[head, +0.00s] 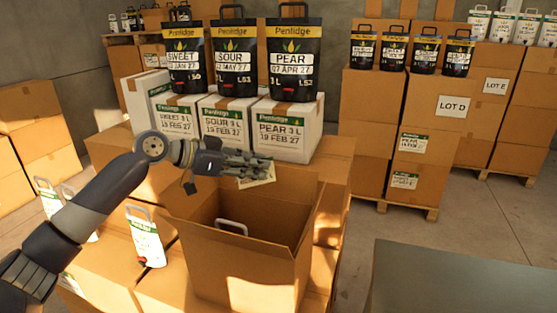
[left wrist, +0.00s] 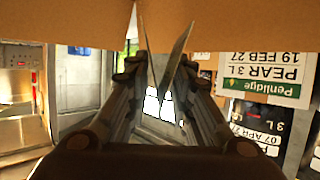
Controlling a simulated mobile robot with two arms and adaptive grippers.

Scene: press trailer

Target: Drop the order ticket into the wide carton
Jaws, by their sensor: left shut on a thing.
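My left gripper (head: 250,164) reaches in from the left, above the back part of the open wide carton (head: 240,262). It is shut on the order ticket (head: 258,177), a small pale sheet that hangs partly below the fingers. In the left wrist view the ticket (left wrist: 165,38) shows nearly edge-on between the fingertips (left wrist: 160,75). The carton is brown with its flaps up, and a pale handle (head: 231,227) shows inside it. The carton's floor is hidden. My right gripper is not in view.
White boxes (head: 222,122) carrying black pouches (head: 295,60) stand behind the carton. White pouches (head: 145,237) stand to its left on brown boxes. A grey surface (head: 465,280) is at the front right. Stacked cartons (head: 372,130) stand farther back.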

